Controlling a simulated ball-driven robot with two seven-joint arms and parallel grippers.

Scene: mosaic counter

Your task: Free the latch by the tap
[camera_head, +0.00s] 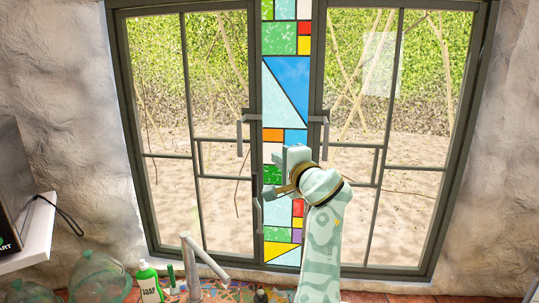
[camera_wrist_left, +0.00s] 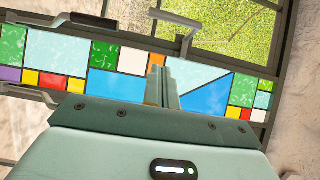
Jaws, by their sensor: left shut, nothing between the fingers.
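The window has grey lever latches along its coloured-glass strip. One is at upper left (camera_head: 244,125), one at upper right (camera_head: 319,122), and a lower left latch (camera_head: 259,205) sits nearest the tap (camera_head: 192,262). In the left wrist view the lower left latch (camera_wrist_left: 95,21) and the upper left latch (camera_wrist_left: 180,18) show along the top, and another lever (camera_wrist_left: 30,93) at the left edge. My left gripper (camera_head: 284,160) is in front of the strip, shut and empty, to the right of the lower left latch. Its fingers (camera_wrist_left: 164,72) touch no latch that I can see. My right gripper is out of view.
A green soap bottle (camera_head: 148,283) and clear glass vessels (camera_head: 98,278) stand at the lower left, beside the tap. A white shelf (camera_head: 30,235) juts from the left wall. The window frame (camera_head: 124,100) surrounds the panes.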

